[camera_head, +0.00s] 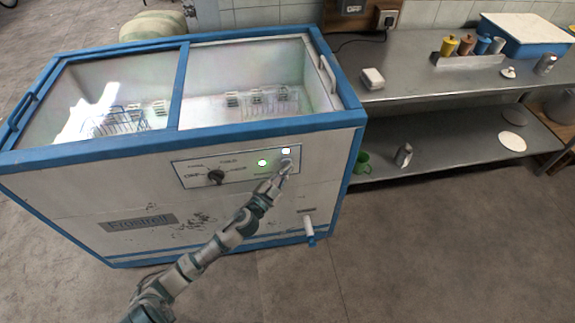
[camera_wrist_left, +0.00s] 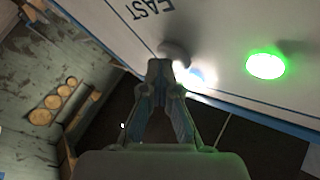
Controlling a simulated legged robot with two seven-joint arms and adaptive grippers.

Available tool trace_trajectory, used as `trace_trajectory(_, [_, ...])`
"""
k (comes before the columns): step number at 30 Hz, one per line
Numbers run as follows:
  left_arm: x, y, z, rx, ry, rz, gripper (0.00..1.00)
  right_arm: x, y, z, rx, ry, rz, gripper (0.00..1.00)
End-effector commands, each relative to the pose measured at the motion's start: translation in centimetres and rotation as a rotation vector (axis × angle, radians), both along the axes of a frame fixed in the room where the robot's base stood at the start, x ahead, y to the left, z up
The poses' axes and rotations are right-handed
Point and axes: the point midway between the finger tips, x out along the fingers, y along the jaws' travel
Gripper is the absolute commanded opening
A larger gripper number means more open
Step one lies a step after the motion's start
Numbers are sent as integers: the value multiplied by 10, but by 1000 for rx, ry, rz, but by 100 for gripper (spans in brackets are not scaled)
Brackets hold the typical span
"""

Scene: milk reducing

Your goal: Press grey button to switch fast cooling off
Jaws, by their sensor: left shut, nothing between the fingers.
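The blue-and-white chest freezer (camera_head: 110,190) has a control panel (camera_head: 240,172) on its front. The panel carries a black dial (camera_head: 216,177), a lit green lamp (camera_head: 262,162) and a lit white lamp (camera_head: 286,151). My left gripper (camera_head: 286,168) is shut and empty, with its tips at the panel just below the white lamp. In the left wrist view the shut fingertips (camera_wrist_left: 162,66) are right at a grey round button (camera_wrist_left: 174,50), which they partly cover. The glow of the white lamp (camera_wrist_left: 200,76) is beside them, and the green lamp (camera_wrist_left: 265,65) is further right. I cannot tell whether the tips touch the button.
A blue-handled drain tap (camera_head: 309,232) sticks out low on the freezer front. A steel shelf unit (camera_head: 430,72) stands at the right, with several cups and a blue box (camera_head: 515,40) on top. The floor (camera_head: 420,260) in front is clear.

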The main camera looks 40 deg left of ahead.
Motion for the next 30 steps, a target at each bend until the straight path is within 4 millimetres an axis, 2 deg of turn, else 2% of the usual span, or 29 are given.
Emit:
trace_trajectory(10, [2,4,4,3,-6,7,0,0,0,1,-1,-1,2,40])
trace_trajectory(23, [-4,0,3,3,-5,7,0,-2,0,7,0,-9,1,40])
trace_trajectory(30, [-15,-14,4,-1,-4,5,0,-2,0,16,0,-19,0,40])
